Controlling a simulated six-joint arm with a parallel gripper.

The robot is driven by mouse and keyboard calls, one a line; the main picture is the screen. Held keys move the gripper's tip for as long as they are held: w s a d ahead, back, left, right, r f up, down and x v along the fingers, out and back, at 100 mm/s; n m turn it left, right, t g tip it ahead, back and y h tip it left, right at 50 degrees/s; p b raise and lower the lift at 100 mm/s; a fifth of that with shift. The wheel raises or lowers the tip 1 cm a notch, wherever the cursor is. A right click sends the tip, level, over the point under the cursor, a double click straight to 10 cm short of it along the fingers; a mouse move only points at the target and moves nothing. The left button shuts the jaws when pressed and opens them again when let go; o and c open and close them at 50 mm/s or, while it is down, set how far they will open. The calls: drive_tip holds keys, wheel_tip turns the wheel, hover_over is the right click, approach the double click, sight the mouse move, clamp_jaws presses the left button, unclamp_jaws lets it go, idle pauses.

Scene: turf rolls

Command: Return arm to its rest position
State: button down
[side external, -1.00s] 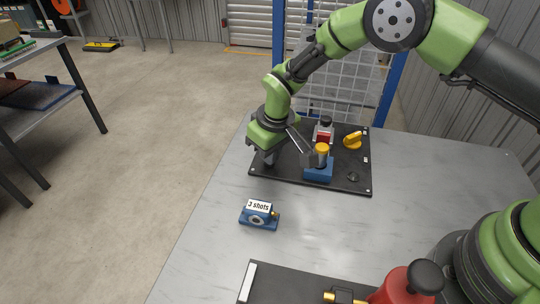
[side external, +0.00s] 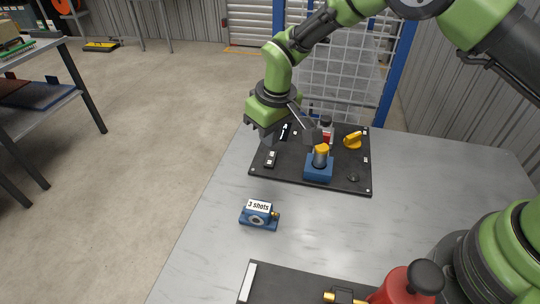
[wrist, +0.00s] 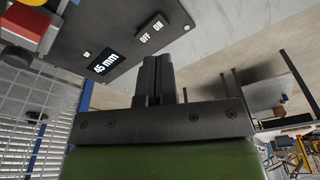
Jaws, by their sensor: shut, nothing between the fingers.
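My gripper (side external: 264,136) is raised above the far-left part of a black panel (side external: 340,182) on the grey table. Its two fingers are closed together with nothing between them, as the wrist view (wrist: 158,80) also shows. The fingers are clear of the panel. A small rocker switch (side external: 271,159) marked OFF and ON lies below the gripper and shows in the wrist view (wrist: 153,30). A small display (wrist: 105,63) on the panel reads 45 mm.
The panel also holds a blue block (side external: 318,174) with a yellow-topped post, a yellow knob (side external: 353,140) and a red-and-grey unit (side external: 327,133). A blue counter (side external: 258,220) labelled 3 shots stands nearer. A red canister (side external: 400,290) is in front. A wire mesh (side external: 350,85) stands behind.

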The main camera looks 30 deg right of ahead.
drive_tip(key=shift+r, duration=0.85)
drive_tip(key=s+d+r+m+t, duration=0.1)
drive_tip(key=s+d+r, duration=0.15)
drive_tip(key=r, duration=0.35)
drive_tip(key=s+d+r+m+t+y, duration=0.1)
drive_tip(key=s+d+r, duration=0.15)
drive_tip(key=r, duration=0.45)
drive_tip(key=s+d+r+m, duration=0.1)
drive_tip(key=s+d+r, duration=0.1)
drive_tip(key=s+r, duration=0.3)
drive_tip(key=s+d+r+m+t, duration=0.1)
drive_tip(key=s+d+r+m, duration=0.1)
drive_tip(key=s, duration=0.6)
drive_tip(key=s+d+r+m+t, duration=0.2)
drive_tip(key=s, duration=0.6)
drive_tip(key=shift+r+y, duration=0.2)
drive_tip(key=shift+y, duration=0.1)
